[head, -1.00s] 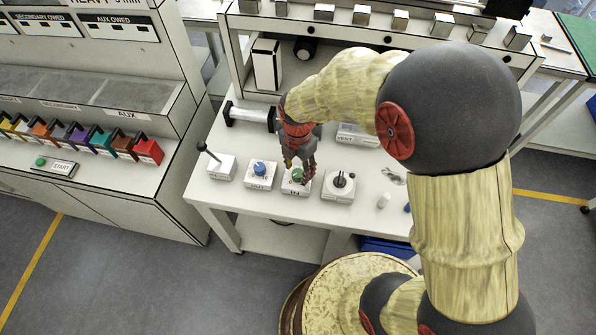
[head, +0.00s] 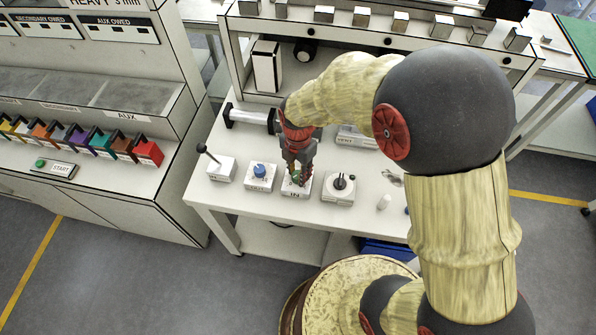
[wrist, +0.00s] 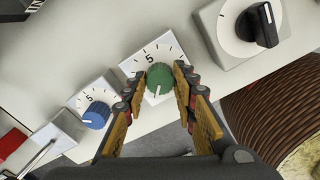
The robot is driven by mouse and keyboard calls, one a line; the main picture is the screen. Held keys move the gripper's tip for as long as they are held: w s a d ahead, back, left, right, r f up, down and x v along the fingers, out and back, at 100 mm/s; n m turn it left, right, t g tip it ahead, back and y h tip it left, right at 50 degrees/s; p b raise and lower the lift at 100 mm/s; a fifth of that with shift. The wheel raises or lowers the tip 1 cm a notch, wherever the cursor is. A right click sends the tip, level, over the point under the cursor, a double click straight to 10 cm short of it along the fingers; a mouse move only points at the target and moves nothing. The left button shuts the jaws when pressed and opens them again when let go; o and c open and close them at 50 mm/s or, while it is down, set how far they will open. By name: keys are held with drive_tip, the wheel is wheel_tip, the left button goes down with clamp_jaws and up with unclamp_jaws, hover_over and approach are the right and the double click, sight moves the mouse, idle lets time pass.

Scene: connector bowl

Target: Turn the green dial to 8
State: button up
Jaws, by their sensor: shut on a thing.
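The green dial (head: 296,177) is on a white box marked IN at the front of the white table. In the wrist view the green dial (wrist: 160,78) sits between my two fingertips, over a printed scale with a 5. Its white pointer line faces the lower part of that picture, away from the 5; I cannot read an exact value. My gripper (wrist: 160,72) is shut on the dial, one finger on each side. In the head view my gripper (head: 298,172) comes down from above and hides part of the dial.
A blue dial (head: 259,170) on the box marked OUT stands close on the left. A box with a black knob (head: 341,183) stands close on the right. A lever box (head: 220,168) stands farther left. A small white cylinder (head: 384,202) is near the right front.

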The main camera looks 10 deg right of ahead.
drive_tip(key=shift+c, duration=1.3)
drive_tip(key=shift+m, duration=0.3)
